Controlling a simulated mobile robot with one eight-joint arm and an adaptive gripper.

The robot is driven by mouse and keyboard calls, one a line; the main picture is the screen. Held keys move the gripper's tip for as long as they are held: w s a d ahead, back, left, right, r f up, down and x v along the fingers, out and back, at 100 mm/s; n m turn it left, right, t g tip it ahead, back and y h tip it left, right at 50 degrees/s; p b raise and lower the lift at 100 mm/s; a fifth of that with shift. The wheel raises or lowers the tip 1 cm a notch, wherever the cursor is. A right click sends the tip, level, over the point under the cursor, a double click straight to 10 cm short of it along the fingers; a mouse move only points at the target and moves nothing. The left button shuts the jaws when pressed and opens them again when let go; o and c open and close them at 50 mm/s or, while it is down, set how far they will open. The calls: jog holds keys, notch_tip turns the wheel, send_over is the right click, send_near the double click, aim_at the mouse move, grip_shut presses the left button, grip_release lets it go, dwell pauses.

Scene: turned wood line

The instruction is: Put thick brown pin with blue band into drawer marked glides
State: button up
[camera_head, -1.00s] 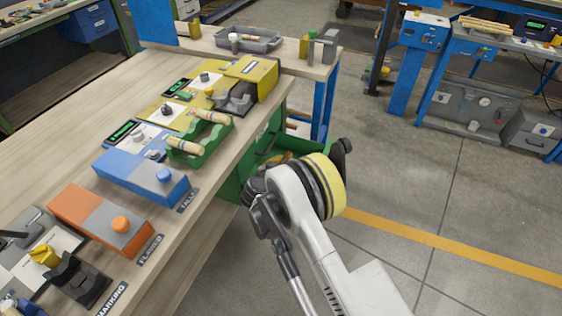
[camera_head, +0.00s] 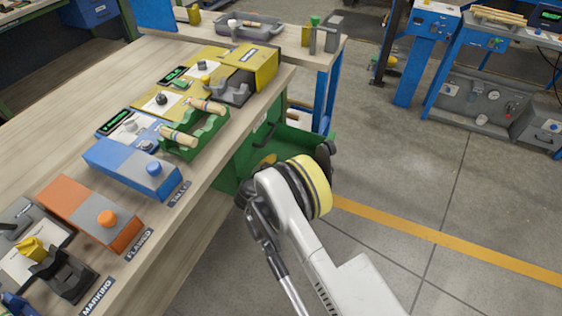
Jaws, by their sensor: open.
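I cannot make out a thick brown pin with a blue band. Two pale wooden pins, an upper one (camera_head: 208,106) and a lower one (camera_head: 178,139), lie across a green rack (camera_head: 210,131) on the workbench. Below the bench's right edge, a green drawer (camera_head: 300,149) stands pulled out from a green cabinet (camera_head: 236,178). No "glides" marking is readable on it. A small tan patch (camera_head: 268,159) shows inside and cannot be identified. My arm, with its yellow-ringed wrist, reaches to the drawer's near side and covers part of it. My gripper's fingers are hidden behind the wrist.
Blue (camera_head: 130,168), orange (camera_head: 90,212) and yellow (camera_head: 252,65) stations line the bench (camera_head: 60,110). A grey bin (camera_head: 248,32) stands on the far blue-legged table. Open floor (camera_head: 400,190) with a yellow line lies to the right.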

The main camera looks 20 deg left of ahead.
jog(key=d+p+v, duration=0.1)
jog(key=p+v, duration=0.3)
jog(key=v, duration=0.8)
jog(key=shift+a, duration=0.4)
jog(key=w+d+r+g+h, duration=0.1)
jog(key=w+d+r, duration=0.35)
jog(key=r, duration=0.25)
jog(key=w+d+r+g, duration=0.1)
jog(key=w+d+r, duration=0.2)
jog(key=d+r, duration=0.3)
jog(key=d+r+g, duration=0.2)
jog(key=d+r, duration=0.9)
jog(key=r, duration=0.1)
jog(key=s+d+r+g, duration=0.1)
jog(key=s+d+r, duration=0.4)
jog(key=d, duration=0.4)
jog(key=s+d+r+y, duration=0.1)
jog(key=s+d+r, duration=0.1)
jog(key=s+d, duration=0.5)
jog(key=s+d+r+g+y, duration=0.1)
jog(key=s+d, duration=0.6)
jog(key=s, duration=0.7)
jog(key=shift+r+n, duration=0.4)
jog(key=shift+r, duration=0.1)
